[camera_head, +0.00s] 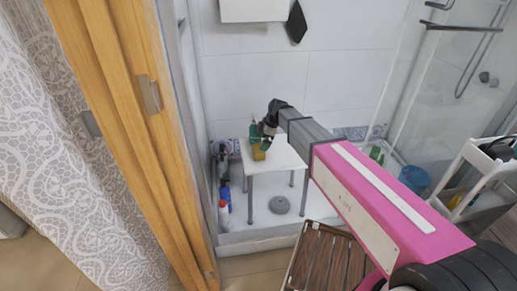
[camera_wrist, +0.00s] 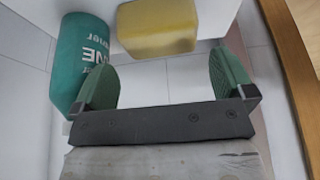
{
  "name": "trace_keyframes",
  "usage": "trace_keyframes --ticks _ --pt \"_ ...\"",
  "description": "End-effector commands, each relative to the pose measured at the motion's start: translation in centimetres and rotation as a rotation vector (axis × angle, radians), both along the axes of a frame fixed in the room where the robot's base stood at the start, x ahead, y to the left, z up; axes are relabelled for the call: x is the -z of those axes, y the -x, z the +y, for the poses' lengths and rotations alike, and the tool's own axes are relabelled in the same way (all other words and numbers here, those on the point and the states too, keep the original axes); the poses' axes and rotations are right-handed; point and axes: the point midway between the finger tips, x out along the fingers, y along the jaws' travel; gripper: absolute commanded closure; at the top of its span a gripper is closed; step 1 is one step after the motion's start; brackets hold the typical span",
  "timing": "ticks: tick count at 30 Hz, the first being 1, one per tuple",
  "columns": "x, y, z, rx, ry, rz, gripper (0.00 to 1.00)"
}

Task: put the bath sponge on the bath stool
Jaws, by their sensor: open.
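The bath stool (camera_head: 283,155) is a white square top on thin grey legs in the shower area. The yellow bath sponge (camera_head: 258,152) rests on its left part, near the edge, and shows as a yellow block in the wrist view (camera_wrist: 157,30). A green bottle (camera_head: 254,132) stands beside the sponge; its lettered side fills the left of the wrist view (camera_wrist: 80,50). My gripper (camera_head: 266,128) is above the stool's back left part. In the wrist view its green-padded fingers (camera_wrist: 164,76) are spread apart with nothing between them; the sponge is beyond the fingertips.
A wooden door frame (camera_head: 135,130) and patterned curtain (camera_head: 55,160) are on the left. Bottles (camera_head: 224,212) stand left of the stool. A grey round object (camera_head: 280,205) lies under it. A slatted wooden item (camera_head: 325,262) is in front; a white cart (camera_head: 480,170) is at right.

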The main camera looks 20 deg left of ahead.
Motion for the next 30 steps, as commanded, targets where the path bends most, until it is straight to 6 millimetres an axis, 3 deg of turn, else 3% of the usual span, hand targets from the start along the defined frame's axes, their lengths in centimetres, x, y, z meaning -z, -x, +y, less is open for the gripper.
trace_keyframes --ticks 3,10,30 --pt "-2.1 -0.5 -0.8 0.001 -0.001 -0.002 0.00" --pt "-4.5 -1.0 -1.6 0.000 0.000 0.000 0.00" --pt "-5.0 -1.1 -1.8 0.000 0.000 0.000 0.00"
